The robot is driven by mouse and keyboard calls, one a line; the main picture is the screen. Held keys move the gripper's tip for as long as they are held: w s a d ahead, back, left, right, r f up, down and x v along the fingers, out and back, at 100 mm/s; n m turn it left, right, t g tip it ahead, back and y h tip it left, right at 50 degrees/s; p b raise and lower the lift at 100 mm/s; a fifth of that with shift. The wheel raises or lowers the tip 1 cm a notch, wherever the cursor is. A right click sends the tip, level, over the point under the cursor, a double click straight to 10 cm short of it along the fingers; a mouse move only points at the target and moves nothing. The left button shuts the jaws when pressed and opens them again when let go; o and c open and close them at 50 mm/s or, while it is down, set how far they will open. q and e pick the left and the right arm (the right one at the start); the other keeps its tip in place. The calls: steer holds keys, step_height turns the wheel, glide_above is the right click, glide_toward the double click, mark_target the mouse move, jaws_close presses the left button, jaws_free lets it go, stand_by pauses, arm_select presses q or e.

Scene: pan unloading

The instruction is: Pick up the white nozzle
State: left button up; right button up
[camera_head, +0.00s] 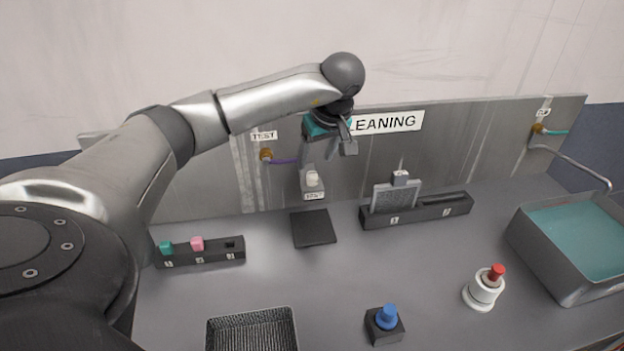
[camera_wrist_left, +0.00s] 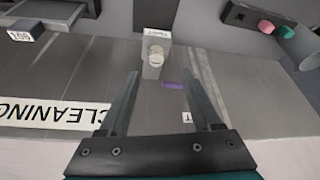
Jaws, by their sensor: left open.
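The white nozzle (camera_head: 312,178) sits upright in a small grey labelled holder (camera_head: 308,193) against the back metal panel. In the left wrist view the nozzle (camera_wrist_left: 156,54) shows beyond and between my fingertips. My left gripper (camera_head: 328,154) is open and empty, in front of the panel and just above the nozzle in the picture. Its two fingers also show in the left wrist view (camera_wrist_left: 160,66), spread apart with a gap to the nozzle. My right gripper is not in view.
A dark square pad (camera_head: 314,228) lies in front of the holder. A slotted block (camera_head: 440,208) stands to the right, a block with pink and green pieces (camera_head: 215,251) to the left. A water-filled basin (camera_head: 547,262), a red-topped button (camera_head: 484,288), a blue knob (camera_head: 386,317) and a mesh tray (camera_head: 252,314) stand nearer.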

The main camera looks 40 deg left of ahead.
mark_target(313, 174)
arm_select(q)
steer(key=shift+w+p+x, duration=0.15)
steer(key=shift+p+x, duration=0.05)
steer(key=shift+x, duration=1.6)
steer(key=shift+w+p+x, duration=0.15)
steer(key=shift+x, duration=1.65)
steer(key=shift+d, duration=0.15)
jaws_close()
